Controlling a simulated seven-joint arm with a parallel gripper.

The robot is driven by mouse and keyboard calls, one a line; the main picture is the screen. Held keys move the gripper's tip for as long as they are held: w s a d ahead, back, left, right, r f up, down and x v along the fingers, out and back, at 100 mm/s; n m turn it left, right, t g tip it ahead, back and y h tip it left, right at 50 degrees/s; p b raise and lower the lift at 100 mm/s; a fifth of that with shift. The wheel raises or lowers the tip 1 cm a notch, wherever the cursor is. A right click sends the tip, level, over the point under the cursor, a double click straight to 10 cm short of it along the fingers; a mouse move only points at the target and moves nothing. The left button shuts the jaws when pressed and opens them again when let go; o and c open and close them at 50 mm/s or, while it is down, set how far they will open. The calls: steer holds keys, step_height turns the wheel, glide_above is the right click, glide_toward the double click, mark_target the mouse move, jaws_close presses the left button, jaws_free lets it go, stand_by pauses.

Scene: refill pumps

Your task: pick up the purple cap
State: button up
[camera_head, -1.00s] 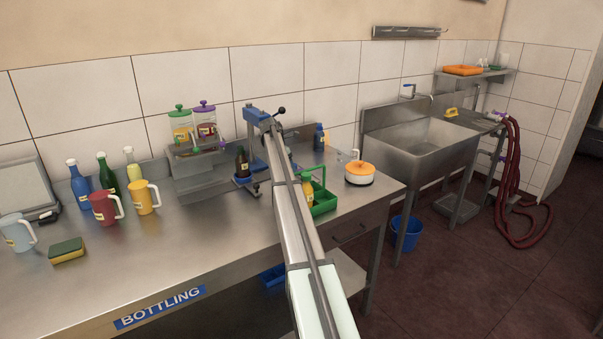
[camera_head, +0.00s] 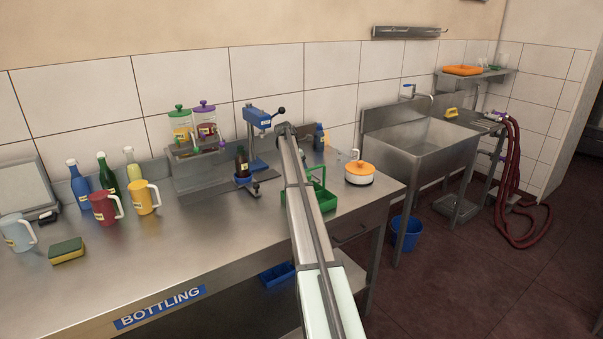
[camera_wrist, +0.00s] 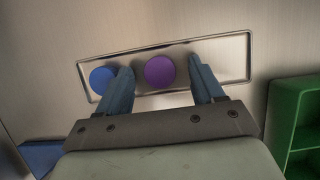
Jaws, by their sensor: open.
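The purple cap (camera_wrist: 160,72) is a round disc in a shallow metal tray (camera_wrist: 237,62) in the wrist view. A blue cap (camera_wrist: 103,79) lies in the same tray to its left. My gripper (camera_wrist: 160,64) is open, with one finger on each side of the purple cap in the picture. The left finger partly overlaps the blue cap's right edge. I cannot tell how far the fingertips are above the tray.
A green caddy (camera_wrist: 285,122) stands right of the tray. A white and orange pot (camera_head: 359,175) stands farther right. Mugs, bottles and a sponge (camera_head: 67,250) occupy the left bench.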

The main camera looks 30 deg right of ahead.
steer(key=shift+c, duration=0.3)
steer(key=c, duration=0.8)
steer(key=shift+c, duration=0.2)
